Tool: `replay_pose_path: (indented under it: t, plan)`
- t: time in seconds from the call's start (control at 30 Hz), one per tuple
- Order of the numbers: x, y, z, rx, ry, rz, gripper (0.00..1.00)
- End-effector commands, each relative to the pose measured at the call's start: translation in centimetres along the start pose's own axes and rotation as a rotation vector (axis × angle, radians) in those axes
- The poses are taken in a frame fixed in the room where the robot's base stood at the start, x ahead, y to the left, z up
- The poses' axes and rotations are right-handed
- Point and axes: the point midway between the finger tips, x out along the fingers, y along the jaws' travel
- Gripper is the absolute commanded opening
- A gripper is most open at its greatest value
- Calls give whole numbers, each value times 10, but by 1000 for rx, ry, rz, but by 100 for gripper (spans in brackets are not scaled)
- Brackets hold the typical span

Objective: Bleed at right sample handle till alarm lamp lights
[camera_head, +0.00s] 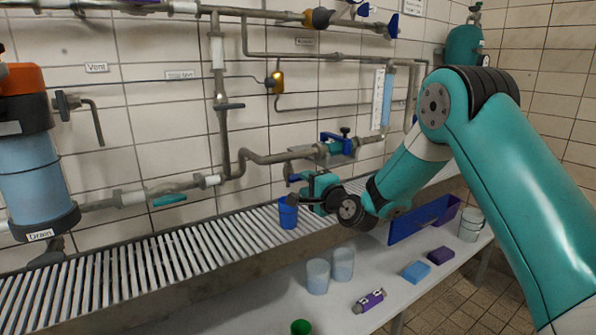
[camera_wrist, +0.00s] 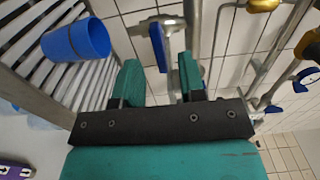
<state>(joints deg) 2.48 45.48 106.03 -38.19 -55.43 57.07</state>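My gripper (camera_head: 302,190) is in front of the pipework, just above and right of a blue cup (camera_head: 288,214). In the wrist view my gripper (camera_wrist: 160,78) has its two teal fingers apart. A blue lever handle (camera_wrist: 158,47) on a pipe shows beyond and between the fingertips; contact cannot be told. The blue cup also shows in the wrist view (camera_wrist: 76,40), left of the fingers. An amber lamp (camera_head: 277,82) hangs on the wall; I cannot tell whether it is lit. In the head view my gripper partly hides the outlet above the cup.
The cup stands on a slatted rack (camera_head: 190,250). A blue-handled valve (camera_head: 337,142) is above my gripper. On the lower bench are two pale cups (camera_head: 318,276), a purple bottle (camera_head: 368,300), a green cup (camera_head: 301,327), sponges (camera_head: 416,271) and a blue bin (camera_head: 420,220).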

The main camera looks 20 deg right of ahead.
Motion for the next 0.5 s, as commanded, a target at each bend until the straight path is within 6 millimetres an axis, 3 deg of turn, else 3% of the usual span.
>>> replay_pose_path:
  t: [0.2, 0.5]
  plan:
    - [33, 0, 0, -1, -1, 0, 37]
    - [44, 1, 0, 1, 0, 1, 37]
